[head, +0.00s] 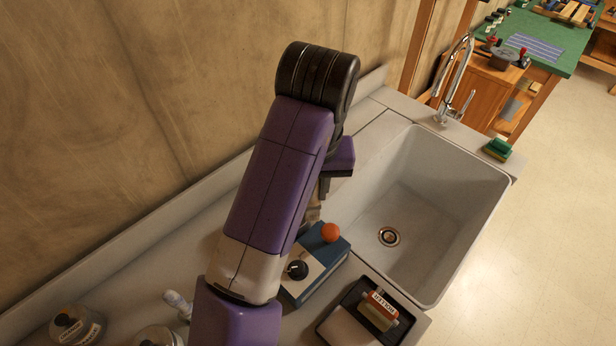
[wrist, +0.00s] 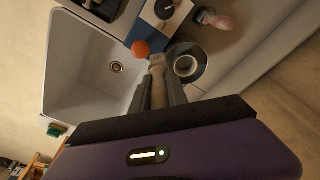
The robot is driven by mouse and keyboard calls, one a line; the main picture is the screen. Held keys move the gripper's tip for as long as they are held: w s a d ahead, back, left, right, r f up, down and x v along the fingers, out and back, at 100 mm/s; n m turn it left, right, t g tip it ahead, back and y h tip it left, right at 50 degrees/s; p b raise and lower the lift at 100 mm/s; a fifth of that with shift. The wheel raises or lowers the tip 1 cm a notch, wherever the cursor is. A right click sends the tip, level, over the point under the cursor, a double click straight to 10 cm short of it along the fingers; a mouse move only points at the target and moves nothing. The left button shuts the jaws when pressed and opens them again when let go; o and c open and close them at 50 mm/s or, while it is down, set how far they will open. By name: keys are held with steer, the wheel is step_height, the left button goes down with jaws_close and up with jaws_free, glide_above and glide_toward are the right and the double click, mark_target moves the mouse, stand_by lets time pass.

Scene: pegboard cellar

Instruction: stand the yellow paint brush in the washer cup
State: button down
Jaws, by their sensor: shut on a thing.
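In the wrist view my gripper (wrist: 159,88) is shut on a slim tan piece, which I take to be the paint brush (wrist: 157,66); its yellow colour is not clear here. The piece points up the picture from between the fingers. A round dark cup with a pale inside, probably the washer cup (wrist: 203,58), is just right of the fingertips. The brush looks beside the cup's opening, not inside it; their height difference is unclear. In the head view my arm hides the cup and most of the gripper.
A blue box (head: 323,277) with a black knob and an orange ball (head: 331,232) stands beside the sink (head: 440,215). A roller tray (head: 340,325) is in front. Jars (head: 77,325) stand at lower left. A tap (head: 455,85) and green sponge (head: 497,149) are at the far end.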

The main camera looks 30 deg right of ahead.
steer(key=shift+w, duration=0.1)
steer(key=shift+w+a+f+b, duration=0.85)
steer(key=shift+w+b, duration=0.4)
steer(key=shift+w, duration=3.15)
step_height(320, 180, down, 9)
steer(key=b, duration=0.6)
steer(key=shift+f, duration=0.15)
steer(key=shift+s, duration=0.1)
steer(key=c, duration=1.2)
jaws_free()
